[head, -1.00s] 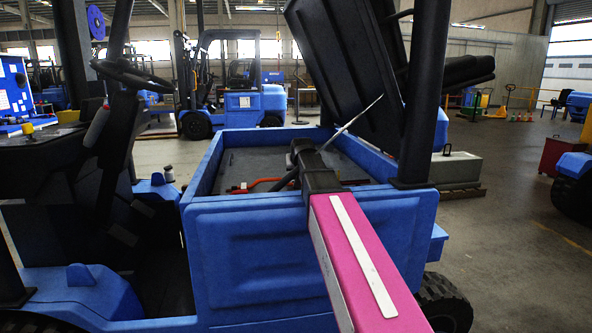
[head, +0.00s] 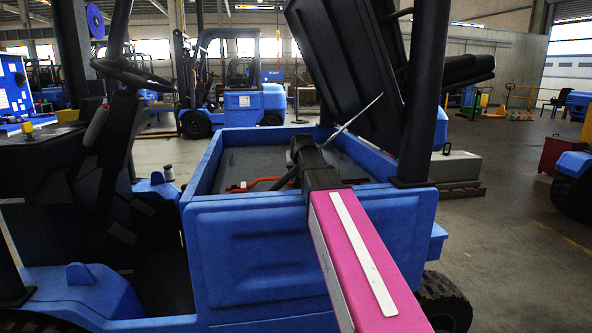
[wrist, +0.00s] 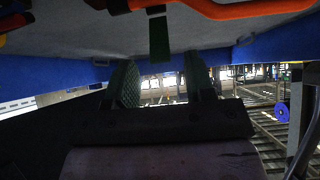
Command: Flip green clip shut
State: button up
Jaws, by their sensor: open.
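A dark green strip (wrist: 158,36), which looks like the clip, hangs from an orange-red bar (wrist: 250,9) at the top of the wrist view. My gripper (wrist: 161,78) is open, with one finger on each side of the strip's line in the picture. The fingers appear apart from the strip, and nothing shows between them. In the head view my arm reaches over the rim of the blue forklift's open rear compartment (head: 310,260). My gripper's fingers are hard to make out there, and I cannot make out the green clip. I cannot tell how far the clip is swung.
The raised black seat and cover (head: 345,75) lean above the compartment, with a thin stay rod (head: 355,122) beside my arm. A dark post (head: 424,90) stands close on the right. The compartment's blue walls surround my gripper. An orange-red part (head: 265,182) lies inside.

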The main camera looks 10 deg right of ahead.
jog(key=v, duration=0.9)
